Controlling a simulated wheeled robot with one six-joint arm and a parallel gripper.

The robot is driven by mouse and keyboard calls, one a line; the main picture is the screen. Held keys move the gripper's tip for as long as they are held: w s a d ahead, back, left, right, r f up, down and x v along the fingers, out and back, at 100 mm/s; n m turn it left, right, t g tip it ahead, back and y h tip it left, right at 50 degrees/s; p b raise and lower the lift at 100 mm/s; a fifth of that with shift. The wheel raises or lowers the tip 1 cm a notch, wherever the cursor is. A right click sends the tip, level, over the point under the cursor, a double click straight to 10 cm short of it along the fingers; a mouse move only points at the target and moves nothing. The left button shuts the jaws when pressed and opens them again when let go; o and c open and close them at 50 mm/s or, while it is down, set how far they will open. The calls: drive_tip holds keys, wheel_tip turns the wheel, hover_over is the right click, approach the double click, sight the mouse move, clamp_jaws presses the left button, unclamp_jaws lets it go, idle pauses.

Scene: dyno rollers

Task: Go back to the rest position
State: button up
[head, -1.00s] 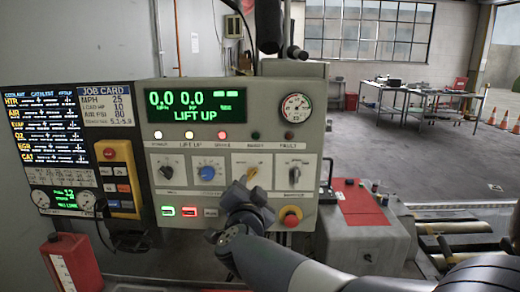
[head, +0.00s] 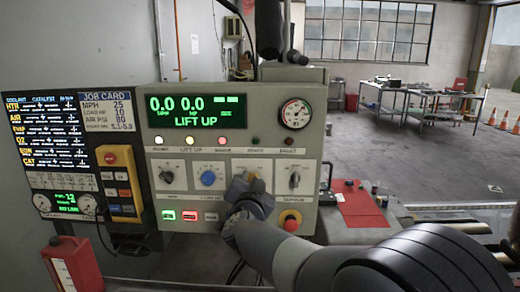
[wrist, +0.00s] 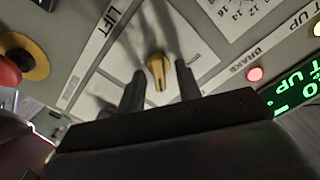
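My gripper (head: 247,186) is in front of the control panel (head: 228,128), at the third knob from the left in the head view. In the wrist view its two dark fingers (wrist: 160,90) stand apart, one on each side of a yellow knob (wrist: 158,70) on a white plate marked LIFT. The fingers show gaps to the knob and hold nothing. In the head view the gripper mostly hides this knob. The panel's green display (head: 196,110) reads 0.0, 0.0 and LIFT UP.
A red emergency button (head: 290,222) sits close to the gripper's right. A blue knob (head: 208,177) is to its left. A red container (head: 73,262) stands at the lower left. A box with a red top (head: 358,205) is at the right. Open floor lies beyond.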

drive_tip(key=n+p, duration=0.4)
drive_tip(key=n, duration=0.4)
drive_tip(key=shift+a, duration=0.2)
drive_tip(key=shift+s+n, duration=0.1)
drive_tip(key=shift+n, duration=0.2)
